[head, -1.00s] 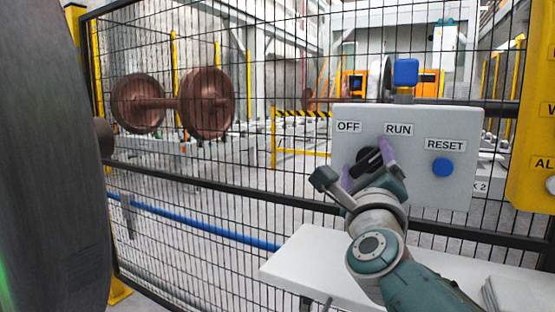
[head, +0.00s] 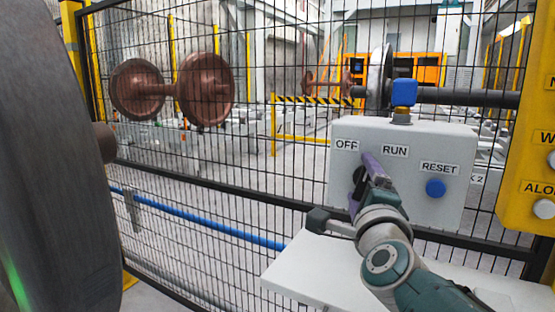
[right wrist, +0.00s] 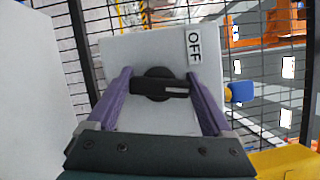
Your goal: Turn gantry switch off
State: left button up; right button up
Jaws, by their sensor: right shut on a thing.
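The switch is a black round knob with a bar handle (right wrist: 160,88), on the grey control box (head: 345,135) below the OFF (head: 347,146) and RUN (head: 395,150) labels. In the right wrist view its white-marked end points along the box's upward direction, between the two labels. My right gripper (head: 362,188) has purple fingers and is shut on the handle's two ends; it also shows in the right wrist view (right wrist: 160,90). In the head view the fingers and wrist mostly cover the knob (head: 358,175). My left gripper is out of view.
A blue RESET button (head: 436,188) sits right of the knob, and a blue lamp (head: 404,92) tops the box. A white shelf (head: 310,265) lies below. A mesh fence (head: 230,185) stands behind, with a wheelset (head: 205,88) beyond. A yellow panel (head: 520,185) is at right.

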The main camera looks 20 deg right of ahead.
jog(key=n+p, duration=0.2)
jog(key=n+g+p, duration=0.1)
jog(key=n+p, duration=0.1)
jog(key=n+g+y+p, duration=0.1)
jog(key=p, duration=0.1)
jog(key=shift+r+n+p, duration=0.25)
jog(key=shift+n+p, duration=0.1)
jog(key=shift+n, duration=0.05)
jog(key=shift+f+n+g+p, duration=0.1)
jog(key=shift+n+g+p, duration=0.5)
jog(key=shift+n+p, duration=0.35)
jog(key=shift+f+n+g+p, duration=0.2)
jog(key=shift+n+g+p, duration=0.35)
jog(key=shift+n, duration=0.5)
jog(key=o, duration=1.1)
jog(key=shift+f, duration=0.1)
jog(key=shift+o, duration=0.2)
jog(key=shift+s, duration=0.1)
